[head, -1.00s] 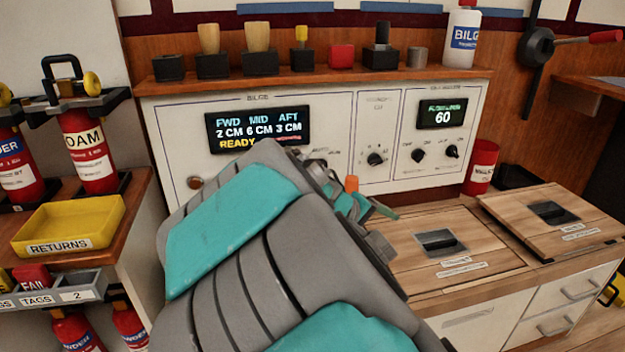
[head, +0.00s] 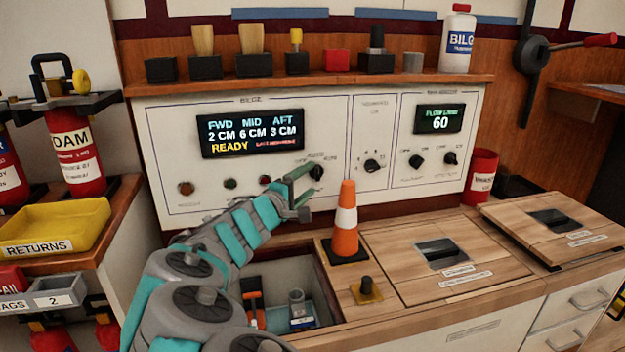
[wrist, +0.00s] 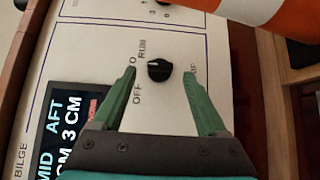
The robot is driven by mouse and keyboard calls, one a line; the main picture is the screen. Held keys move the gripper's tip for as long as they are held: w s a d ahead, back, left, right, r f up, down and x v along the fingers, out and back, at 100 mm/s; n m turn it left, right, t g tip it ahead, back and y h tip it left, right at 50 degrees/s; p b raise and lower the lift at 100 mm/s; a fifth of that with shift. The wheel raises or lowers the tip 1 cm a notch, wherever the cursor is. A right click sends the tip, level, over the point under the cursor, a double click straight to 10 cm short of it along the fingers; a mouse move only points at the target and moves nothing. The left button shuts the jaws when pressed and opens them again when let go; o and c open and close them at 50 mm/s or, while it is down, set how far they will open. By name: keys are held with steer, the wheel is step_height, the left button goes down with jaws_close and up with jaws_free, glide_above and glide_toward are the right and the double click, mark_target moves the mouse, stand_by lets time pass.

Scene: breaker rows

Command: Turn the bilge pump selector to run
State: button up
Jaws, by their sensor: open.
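The bilge pump selector is a small black knob (head: 316,172) on the white bilge panel (head: 330,125), right of and below the lit display. In the wrist view the knob (wrist: 159,70) has the words OFF and RUN printed beside it; a third label is partly hidden by the left finger. I cannot clearly tell which mark the knob points at. My gripper (head: 306,192) is open in front of the panel. In the wrist view its green fingertips (wrist: 160,72) lie on either side of the knob, with gaps; contact does not show.
An orange cone (head: 345,228) stands on the counter just right of my gripper. More black knobs (head: 372,166) are on the panel to the right. An open compartment (head: 328,290) with tools lies below my arm. A shelf (head: 300,85) with several small items runs above.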

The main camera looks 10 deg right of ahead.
mark_target(317, 173)
steer(key=shift+x, duration=1.35)
jaws_close()
